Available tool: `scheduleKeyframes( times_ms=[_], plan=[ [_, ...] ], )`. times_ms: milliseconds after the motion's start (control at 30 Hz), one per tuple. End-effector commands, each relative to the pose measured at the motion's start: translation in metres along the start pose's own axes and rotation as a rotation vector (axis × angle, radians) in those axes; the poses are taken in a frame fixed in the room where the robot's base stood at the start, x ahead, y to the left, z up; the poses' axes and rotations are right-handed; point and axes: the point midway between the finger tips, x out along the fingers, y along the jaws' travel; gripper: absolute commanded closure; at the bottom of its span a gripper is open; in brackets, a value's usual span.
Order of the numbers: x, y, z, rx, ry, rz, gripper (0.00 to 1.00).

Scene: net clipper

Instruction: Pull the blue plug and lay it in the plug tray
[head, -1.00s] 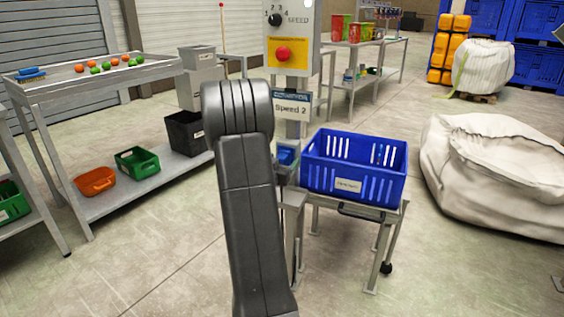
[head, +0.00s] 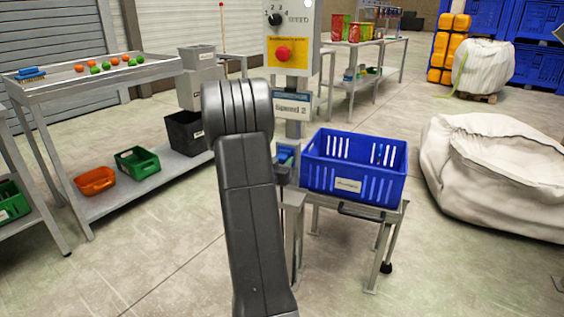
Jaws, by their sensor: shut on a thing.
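My arm rises through the middle of the head view, and its upper link and elbow cover what lies behind. My gripper does not show. A small blue item (head: 287,151) is partly visible just right of my arm, below the "Speed 2" sign. I cannot tell whether it is the blue plug, its socket or part of the tray. No plug tray can be made out for certain.
A blue crate (head: 353,182) stands on a metal stand right of my arm. A control post with a red button (head: 283,54) is behind. A large white sack (head: 495,170) is at right, a shelf table (head: 100,75) at left. Open floor lies in front.

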Motion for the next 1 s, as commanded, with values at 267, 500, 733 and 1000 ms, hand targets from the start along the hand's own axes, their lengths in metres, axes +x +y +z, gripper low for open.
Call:
scheduleKeyframes(
  times_ms=[267, 500, 733, 1000],
  plan=[
    [-0.01, -0.001, 0.0, 0.0, 0.0, -0.002, 1.0],
    [-0.02, -0.001, 0.0, 0.0, 0.001, -0.001, 1.0],
    [-0.029, 0.0, 0.0, 0.0, 0.0, -0.001, 1.0],
    [-0.04, -0.001, 0.0, 0.0, 0.0, -0.001, 1.0]
  ],
)
